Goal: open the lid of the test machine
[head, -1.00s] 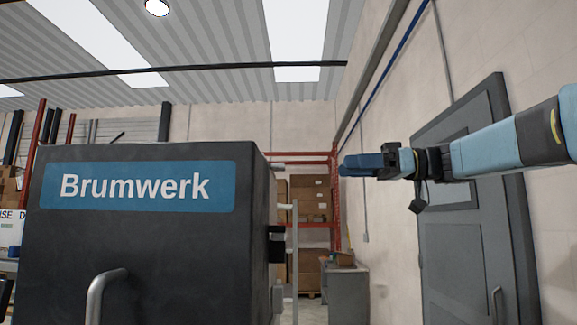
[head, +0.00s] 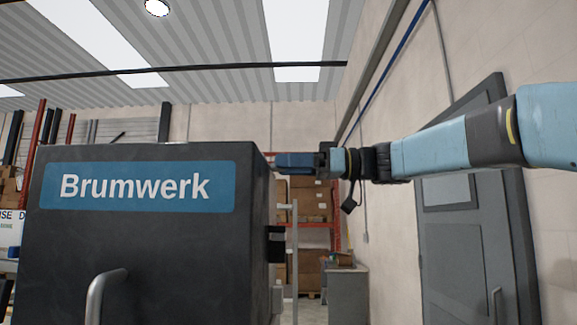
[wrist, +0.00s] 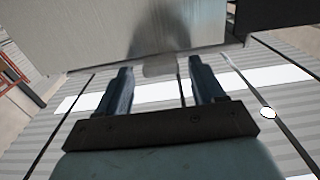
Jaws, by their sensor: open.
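The test machine is a dark box with a blue "Brumwerk" sign (head: 137,187) and a curved metal handle (head: 104,290) low on its front, in the left half of the head view. My gripper (head: 282,161) is at its upper right edge, pointing left. Whether it touches the machine cannot be told there. In the wrist view my gripper (wrist: 161,76) is open, its two blue fingers apart. A small pale tab (wrist: 160,69) shows between the fingertips, below a light grey panel (wrist: 120,35). I cannot tell whether the fingers touch it.
A grey door (head: 465,240) and pale wall stand at right, behind my arm. Shelving with cardboard boxes (head: 310,203) and a grey cabinet (head: 347,292) are behind the machine. A thin upright metal bar (head: 295,255) stands close to the machine's right side.

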